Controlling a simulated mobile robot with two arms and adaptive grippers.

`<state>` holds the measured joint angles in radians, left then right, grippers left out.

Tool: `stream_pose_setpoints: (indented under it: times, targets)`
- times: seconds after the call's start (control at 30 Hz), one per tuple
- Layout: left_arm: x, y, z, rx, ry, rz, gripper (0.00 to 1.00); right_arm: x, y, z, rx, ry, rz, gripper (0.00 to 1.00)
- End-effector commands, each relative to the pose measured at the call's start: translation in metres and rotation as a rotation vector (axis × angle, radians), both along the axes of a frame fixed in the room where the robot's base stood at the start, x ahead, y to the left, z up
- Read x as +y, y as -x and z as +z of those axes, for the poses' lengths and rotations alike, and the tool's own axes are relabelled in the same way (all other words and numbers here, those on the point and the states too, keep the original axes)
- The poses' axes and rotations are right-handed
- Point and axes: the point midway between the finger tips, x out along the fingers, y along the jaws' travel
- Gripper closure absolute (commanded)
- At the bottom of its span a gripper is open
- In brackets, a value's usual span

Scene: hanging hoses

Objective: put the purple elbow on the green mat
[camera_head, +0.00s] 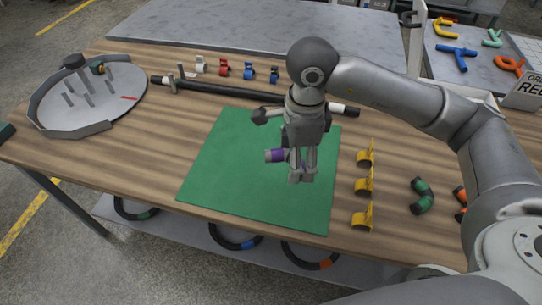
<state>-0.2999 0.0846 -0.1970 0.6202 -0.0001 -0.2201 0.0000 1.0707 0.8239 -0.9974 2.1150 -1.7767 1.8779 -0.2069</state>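The green mat (220,180) lies flat on the wooden table. The purple elbow (275,156) is over the middle of the mat, partly hidden by my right gripper; its short end, with a grey rim, points left. My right gripper (301,176) comes down over the mat with its fingers around the elbow, and a bit of purple shows between them. I cannot tell whether the fingers press on it, or whether the elbow touches the mat. My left gripper is not in view.
Yellow brackets (364,187) stand right of the mat, with a green elbow (422,196) beyond. A black hose (230,92) runs behind the mat, near small coloured clamps (249,70). A round grey tray (115,90) with pegs is at left. Bare table lies between tray and mat.

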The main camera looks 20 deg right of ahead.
Motion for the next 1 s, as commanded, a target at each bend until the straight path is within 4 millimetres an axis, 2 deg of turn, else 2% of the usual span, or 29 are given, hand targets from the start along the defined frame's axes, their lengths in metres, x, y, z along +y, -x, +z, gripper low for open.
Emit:
stream_pose_setpoints:
  times: [0.23, 0.5, 0.83, 1.0]
  targets:
    - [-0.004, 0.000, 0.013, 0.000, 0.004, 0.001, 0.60, 0.009, -0.046, -0.019, 0.004, 0.000, -0.001, 0.53]
    - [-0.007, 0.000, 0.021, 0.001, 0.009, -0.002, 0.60, 0.016, -0.082, -0.064, 0.002, 0.002, 0.002, 0.53]
    - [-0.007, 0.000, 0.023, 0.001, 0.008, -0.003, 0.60, 0.018, -0.096, -0.082, 0.002, 0.001, 0.001, 0.53]
    - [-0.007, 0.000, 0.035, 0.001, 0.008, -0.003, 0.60, 0.018, -0.095, -0.105, 0.004, 0.001, 0.002, 0.53]
